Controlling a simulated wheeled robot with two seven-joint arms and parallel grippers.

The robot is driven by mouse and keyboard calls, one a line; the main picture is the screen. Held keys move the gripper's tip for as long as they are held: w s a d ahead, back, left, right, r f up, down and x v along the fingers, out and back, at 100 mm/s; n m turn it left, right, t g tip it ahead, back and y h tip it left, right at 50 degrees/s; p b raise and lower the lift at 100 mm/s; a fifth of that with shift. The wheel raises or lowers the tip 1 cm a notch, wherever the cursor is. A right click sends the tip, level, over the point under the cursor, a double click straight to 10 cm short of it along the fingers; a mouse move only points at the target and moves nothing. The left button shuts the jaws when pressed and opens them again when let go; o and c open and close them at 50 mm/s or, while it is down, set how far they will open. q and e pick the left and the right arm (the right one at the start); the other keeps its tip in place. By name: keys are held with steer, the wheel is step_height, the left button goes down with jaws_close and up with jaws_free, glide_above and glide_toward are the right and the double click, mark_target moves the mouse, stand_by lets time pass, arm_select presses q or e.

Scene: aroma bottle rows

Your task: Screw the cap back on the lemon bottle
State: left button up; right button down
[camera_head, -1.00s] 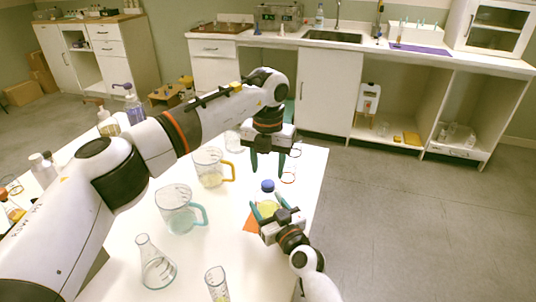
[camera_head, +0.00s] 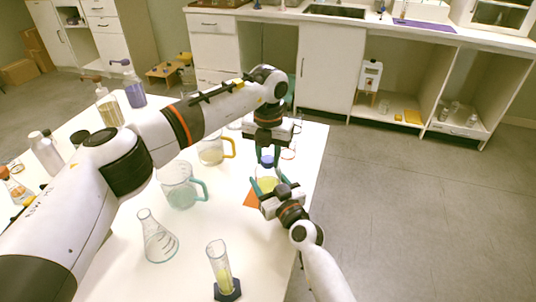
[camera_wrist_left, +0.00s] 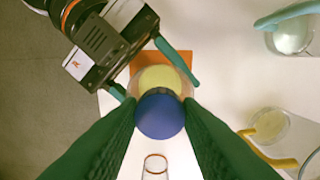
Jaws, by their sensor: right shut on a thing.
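The lemon bottle (camera_head: 267,184) is a clear vessel with yellow contents, near the table's right edge. It also shows in the left wrist view (camera_wrist_left: 160,78). A blue cap (camera_head: 267,161) sits at its mouth; I cannot tell how tightly it is seated. My right gripper (camera_head: 267,192) is shut on the bottle from the front right. My left gripper (camera_head: 266,160) points down from above, its green fingers on either side of the cap. In the left wrist view, the cap (camera_wrist_left: 160,114) lies between the fingertips, very close to both; they appear open around it.
An orange mat (camera_head: 251,200) lies by the bottle. Beakers with yellow (camera_head: 211,150) and teal (camera_head: 179,187) handles, a conical flask (camera_head: 158,240) and a measuring cylinder (camera_head: 220,268) stand to the left. Open floor lies right of the table.

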arm_select(q)
steer(key=m, duration=0.3)
steer(key=shift+m, duration=0.3)
steer(key=m, duration=0.4)
steer(key=shift+m, duration=0.4)
steer(key=o, duration=1.2)
steer(key=shift+c, duration=0.2)
steer(key=shift+r, duration=0.1)
step_height(320, 180, up, 12)
arm_select(e)
steer(key=shift+c, duration=1.3)
jaws_free()
